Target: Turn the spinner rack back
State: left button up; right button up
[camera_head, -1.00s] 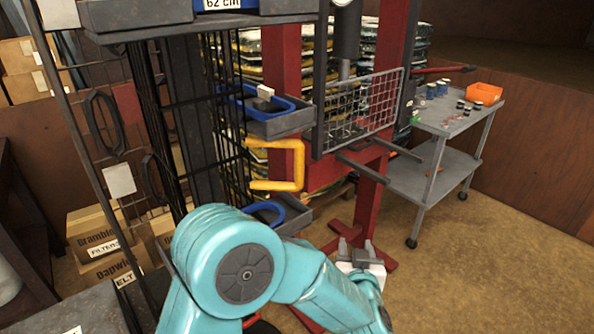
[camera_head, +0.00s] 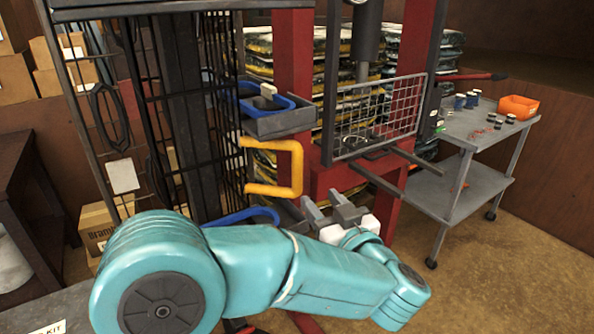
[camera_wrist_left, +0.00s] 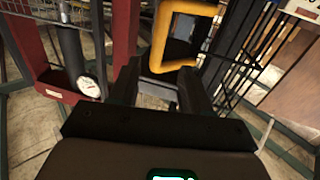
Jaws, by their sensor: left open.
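The spinner rack (camera_head: 172,100) is a tall black wire rack at left centre in the head view, with blue bins on its side. Its yellow C-shaped handle (camera_head: 297,165) sticks out to the right. My left gripper (camera_head: 335,208) is open and empty, just below and to the right of the handle, apart from it in the head view. In the left wrist view the yellow handle (camera_wrist_left: 158,42) shows beyond and between the two dark fingers of my left gripper (camera_wrist_left: 158,75). My right gripper is not in view.
A red press frame (camera_head: 292,60) with a wire mesh guard (camera_head: 378,115) stands just right of the handle. Further right is a grey trolley (camera_head: 478,180) with an orange bin (camera_head: 519,107). A dark table (camera_head: 20,190) stands at the left. Floor is clear at lower right.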

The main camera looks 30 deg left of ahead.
aim_at(298, 173)
pick_arm(q)
jog(key=x, duration=1.2)
jog(key=shift+p, duration=0.4)
jog(key=shift+w+a, duration=0.3)
jog(key=shift+a, duration=0.05)
jog(key=shift+s, duration=0.1)
grip_shut()
